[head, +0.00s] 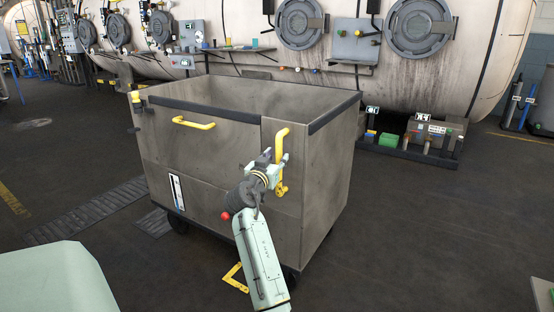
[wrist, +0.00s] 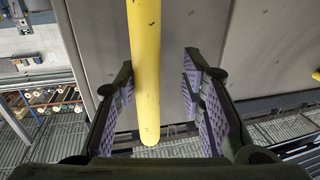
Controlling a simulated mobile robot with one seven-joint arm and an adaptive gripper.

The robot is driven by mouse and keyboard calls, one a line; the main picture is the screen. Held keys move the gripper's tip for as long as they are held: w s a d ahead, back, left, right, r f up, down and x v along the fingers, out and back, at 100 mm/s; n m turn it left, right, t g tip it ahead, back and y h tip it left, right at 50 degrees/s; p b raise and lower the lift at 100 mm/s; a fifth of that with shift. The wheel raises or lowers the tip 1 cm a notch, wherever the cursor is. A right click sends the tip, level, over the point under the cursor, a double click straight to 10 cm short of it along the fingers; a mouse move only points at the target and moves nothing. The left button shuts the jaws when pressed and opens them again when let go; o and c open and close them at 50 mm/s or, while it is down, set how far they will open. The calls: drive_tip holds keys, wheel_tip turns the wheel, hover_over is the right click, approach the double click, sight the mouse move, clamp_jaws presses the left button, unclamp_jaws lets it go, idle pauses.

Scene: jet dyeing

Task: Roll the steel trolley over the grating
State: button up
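The steel trolley (head: 225,175) is a large open-topped grey box with dark top edges, standing on the floor in the head view. Its front has a horizontal yellow handle (head: 194,123) and, near the right corner, a vertical yellow handle (head: 280,150). My gripper (head: 274,168) is at that vertical handle. In the wrist view my gripper (wrist: 158,78) is open, and the yellow bar (wrist: 145,60) appears between its fingers, nearer the left one. Whether it touches is unclear. The floor grating (head: 90,212) lies left of the trolley and runs up towards it.
A long, pale cylindrical dyeing machine (head: 455,75) with round hatches stands behind the trolley. A low pump unit (head: 425,135) sits at its foot on the right. Dark floor is clear at the right front. A pale green surface (head: 55,280) fills the lower left corner.

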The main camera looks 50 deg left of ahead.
drive_tip(key=shift+w+d, duration=0.15)
drive_tip(key=v, duration=1.2)
idle(0.3)
